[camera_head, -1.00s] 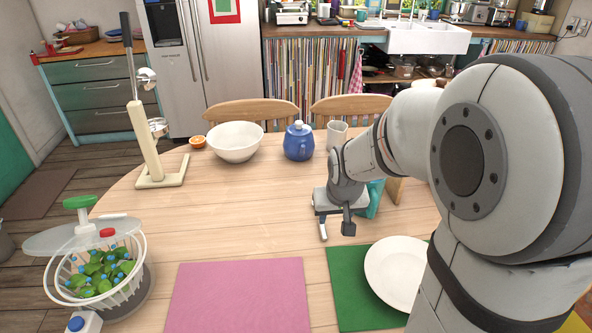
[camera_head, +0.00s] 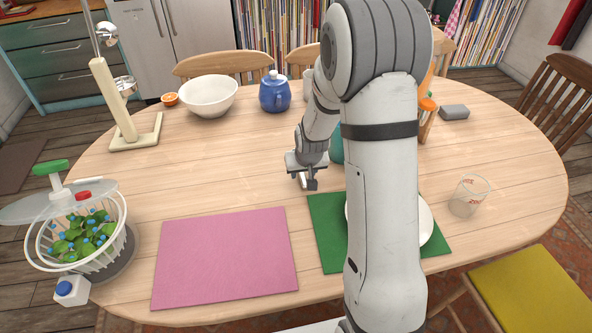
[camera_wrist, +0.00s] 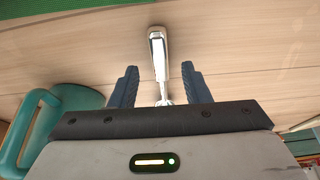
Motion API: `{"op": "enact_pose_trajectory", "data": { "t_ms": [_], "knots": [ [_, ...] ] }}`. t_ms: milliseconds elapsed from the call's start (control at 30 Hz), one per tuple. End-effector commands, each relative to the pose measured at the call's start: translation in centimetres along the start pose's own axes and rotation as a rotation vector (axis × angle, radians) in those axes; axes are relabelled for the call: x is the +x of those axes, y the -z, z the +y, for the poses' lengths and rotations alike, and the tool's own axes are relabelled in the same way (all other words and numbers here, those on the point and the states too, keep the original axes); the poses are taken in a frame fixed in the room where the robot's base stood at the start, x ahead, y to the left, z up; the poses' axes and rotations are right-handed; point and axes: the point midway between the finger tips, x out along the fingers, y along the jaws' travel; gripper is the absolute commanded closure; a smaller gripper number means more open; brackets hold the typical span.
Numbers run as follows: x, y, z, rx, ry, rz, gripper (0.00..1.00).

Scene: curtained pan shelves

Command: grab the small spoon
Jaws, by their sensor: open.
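The small spoon shows in the wrist view as a shiny metal handle (camera_wrist: 157,46) on the wooden table. It runs from beyond my fingertips back between the fingers, and its other end is hidden by my gripper body. My gripper (camera_wrist: 159,72) is open, with one dark finger on each side of the spoon and gaps to both. I cannot clearly make out the spoon there.
A teal handled vessel (camera_wrist: 70,98) stands close to my gripper's left in the wrist view. The green placemat (camera_head: 328,232) holds a white plate (camera_head: 426,224), partly behind my arm. A glass cup (camera_head: 468,195) is at right. The pink placemat (camera_head: 225,258) is bare.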

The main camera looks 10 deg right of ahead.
Motion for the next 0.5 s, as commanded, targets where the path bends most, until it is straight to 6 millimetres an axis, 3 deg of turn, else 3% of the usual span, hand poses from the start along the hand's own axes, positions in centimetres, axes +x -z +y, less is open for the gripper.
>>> {"op": "enact_pose_trajectory", "data": {
  "t_ms": [133,500],
  "knots": [
    [1.04,-0.03,-0.07,-0.001,0.001,-0.001,0.57],
    [1.12,-0.04,-0.1,-0.001,0.001,0.0,0.57]
  ]
}}
